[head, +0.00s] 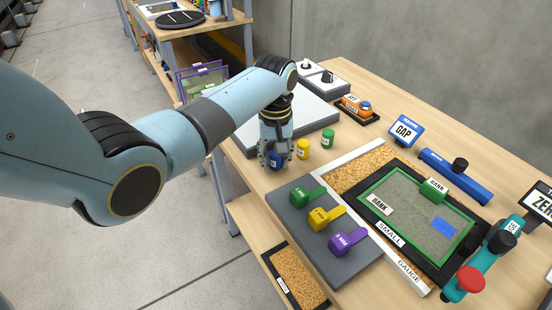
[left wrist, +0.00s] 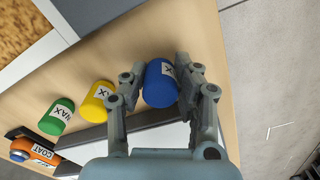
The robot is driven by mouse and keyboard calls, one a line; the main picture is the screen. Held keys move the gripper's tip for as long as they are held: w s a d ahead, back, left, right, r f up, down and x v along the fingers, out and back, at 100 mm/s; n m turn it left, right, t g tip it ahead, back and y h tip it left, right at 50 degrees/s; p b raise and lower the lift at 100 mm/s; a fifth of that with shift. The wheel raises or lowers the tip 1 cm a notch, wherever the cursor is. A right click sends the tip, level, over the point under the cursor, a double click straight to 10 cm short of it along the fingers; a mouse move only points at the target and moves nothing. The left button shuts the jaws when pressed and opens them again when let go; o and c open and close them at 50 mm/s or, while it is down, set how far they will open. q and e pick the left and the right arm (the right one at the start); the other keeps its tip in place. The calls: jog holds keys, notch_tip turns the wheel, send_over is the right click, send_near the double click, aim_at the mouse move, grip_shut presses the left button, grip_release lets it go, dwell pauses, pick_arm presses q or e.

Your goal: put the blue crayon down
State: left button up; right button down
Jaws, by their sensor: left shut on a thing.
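The blue crayon (left wrist: 159,84) is a short, thick cylinder with a white label reading WAX. In the left wrist view it sits between the two fingers of my left gripper (left wrist: 160,90), which is shut on it. In the head view my left gripper (head: 275,158) points down at the table's left edge, with the blue crayon (head: 276,160) mostly hidden by the fingers. I cannot tell whether the crayon touches the tabletop. My right gripper is not in view.
A yellow crayon (head: 302,149) and a green crayon (head: 328,139) stand in a row to the right. A dark grey mat (head: 318,251) with green, yellow and purple tools lies in front. A white panel (head: 312,112) is behind. The wooden table (head: 345,95) edge is close on the left.

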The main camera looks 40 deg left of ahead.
pick_arm(q)
jog(key=shift+f, duration=0.2)
jog(key=o, duration=1)
jog(key=shift+f, duration=0.15)
notch_tip(320, 180, up, 12)
jog(key=shift+r+p, duration=0.2)
jog(key=shift+p, duration=0.1)
